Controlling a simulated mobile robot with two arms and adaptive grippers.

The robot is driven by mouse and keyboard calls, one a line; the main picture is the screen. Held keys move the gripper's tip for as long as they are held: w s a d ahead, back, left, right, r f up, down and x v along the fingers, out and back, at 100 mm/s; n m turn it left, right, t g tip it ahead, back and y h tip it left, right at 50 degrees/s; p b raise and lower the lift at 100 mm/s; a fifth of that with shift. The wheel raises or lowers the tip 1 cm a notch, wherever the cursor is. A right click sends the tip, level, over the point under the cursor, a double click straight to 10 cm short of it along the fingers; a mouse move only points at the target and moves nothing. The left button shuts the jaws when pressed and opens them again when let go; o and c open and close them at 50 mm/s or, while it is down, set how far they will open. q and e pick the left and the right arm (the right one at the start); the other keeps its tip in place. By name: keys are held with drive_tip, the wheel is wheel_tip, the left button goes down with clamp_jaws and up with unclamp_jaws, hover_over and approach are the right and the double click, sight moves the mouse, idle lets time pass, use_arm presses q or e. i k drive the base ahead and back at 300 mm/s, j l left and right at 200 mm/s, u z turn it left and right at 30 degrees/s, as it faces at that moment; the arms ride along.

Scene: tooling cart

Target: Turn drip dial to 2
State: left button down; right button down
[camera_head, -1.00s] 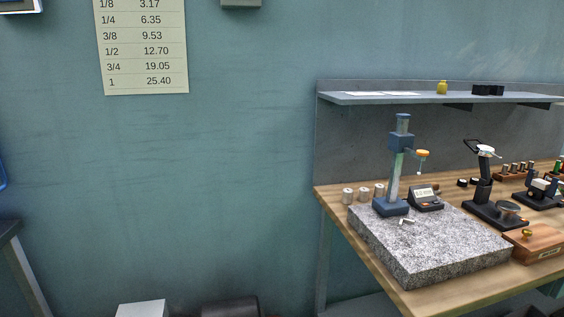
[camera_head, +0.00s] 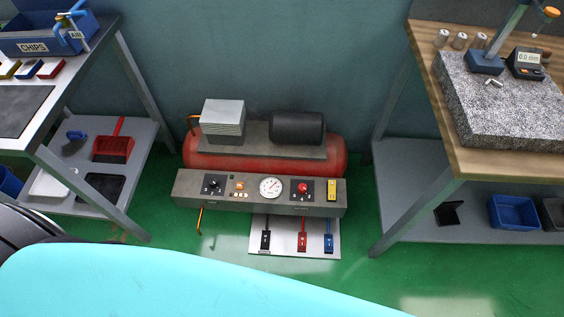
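A grey control panel (camera_head: 330,203) runs along the front of a red air compressor (camera_head: 335,150) on the floor between two benches. It carries a black knob (camera_head: 213,186) on a dark plate at left, a round white gauge (camera_head: 271,187) in the middle, and a red knob (camera_head: 303,188) on a dark plate at right. I cannot tell which knob is the drip dial; their markings are too small to read. Neither of my grippers is in view.
A board (camera_head: 282,240) with black, red and blue levers lies below the panel. A metal bench (camera_head: 75,105) with a blue chips bin (camera_head: 40,40) stands left. A wooden bench (camera_head: 450,150) with a granite plate (camera_head: 500,105) stands right. Green floor (camera_head: 205,260) is clear in front.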

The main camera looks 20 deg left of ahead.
sight(213, 183)
drive_tip(key=u, duration=1.35)
